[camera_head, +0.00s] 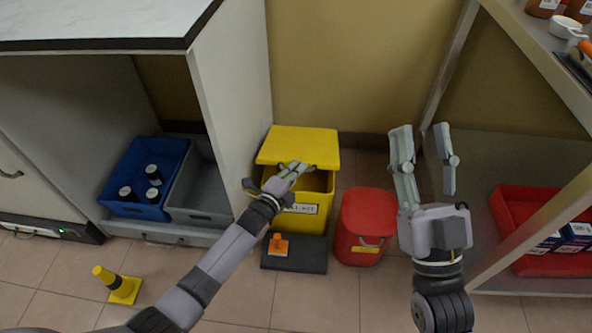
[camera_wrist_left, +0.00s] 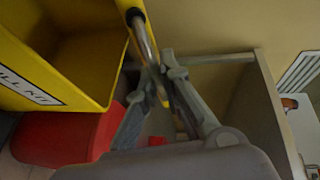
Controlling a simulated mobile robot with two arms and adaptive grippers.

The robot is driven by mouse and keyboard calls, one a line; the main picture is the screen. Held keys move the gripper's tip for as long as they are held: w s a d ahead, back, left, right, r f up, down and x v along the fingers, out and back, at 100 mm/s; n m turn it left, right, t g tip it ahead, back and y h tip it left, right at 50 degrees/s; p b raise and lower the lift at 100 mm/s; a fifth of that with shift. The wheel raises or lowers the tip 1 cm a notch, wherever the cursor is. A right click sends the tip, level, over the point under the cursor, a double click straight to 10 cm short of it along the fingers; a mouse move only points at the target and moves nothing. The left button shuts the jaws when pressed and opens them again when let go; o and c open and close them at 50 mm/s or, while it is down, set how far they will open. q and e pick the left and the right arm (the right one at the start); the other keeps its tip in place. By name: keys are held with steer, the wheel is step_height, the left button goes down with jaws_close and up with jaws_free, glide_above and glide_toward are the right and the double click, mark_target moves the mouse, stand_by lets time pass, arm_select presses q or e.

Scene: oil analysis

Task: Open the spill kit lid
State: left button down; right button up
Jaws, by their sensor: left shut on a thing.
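The spill kit is a yellow box (camera_head: 318,215) on the floor with a white label on its front. Its yellow lid (camera_head: 300,143) is raised at the front, and a dark gap shows between lid and box. My left gripper (camera_head: 294,170) is at the lid's front edge. In the left wrist view it is shut on a metal bar handle (camera_wrist_left: 146,42), beside the open yellow box (camera_wrist_left: 85,55). The far part of the box's inside is hidden. My right gripper (camera_head: 425,148) is open and empty, in the air to the right.
A red bin (camera_head: 365,222) stands right of the spill kit. A dark pad (camera_head: 300,260) with an orange item (camera_head: 279,246) lies in front. A blue crate (camera_head: 178,162) with bottles is at left. A shelf with a red tray (camera_head: 504,212) is at right.

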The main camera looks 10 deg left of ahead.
arm_select(q)
steer(key=r+p, duration=0.1)
steer(key=w+r+p, duration=0.1)
steer(key=r+g+p, duration=0.1)
steer(key=shift+w+r, duration=0.2)
steer(key=shift+w, duration=0.05)
arm_select(e)
step_height(320, 180, down, 15)
steer(key=w+d+g+h, duration=0.1)
steer(key=w+g+h, duration=0.2)
steer(key=g, duration=0.7)
arm_select(q)
steer(key=shift+y, duration=0.3)
steer(key=w+r+p, duration=0.2)
steer(key=r+p, duration=0.1)
steer(key=shift+w+r+p, duration=0.2)
steer(key=shift+p, duration=0.1)
steer(key=shift+w+r, duration=0.15)
arm_select(e)
steer(key=s+d+f+m+g+h, duration=0.1)
steer(key=s+d+f+g+h, duration=0.2)
steer(key=s+f+g, duration=0.6)
steer(key=shift+s+d+f, duration=1.1)
steer(key=shift+s+f, duration=0.15)
steer(key=shift+s, duration=0.4)
arm_select(q)
steer(key=c, duration=1.7)
jaws_free()
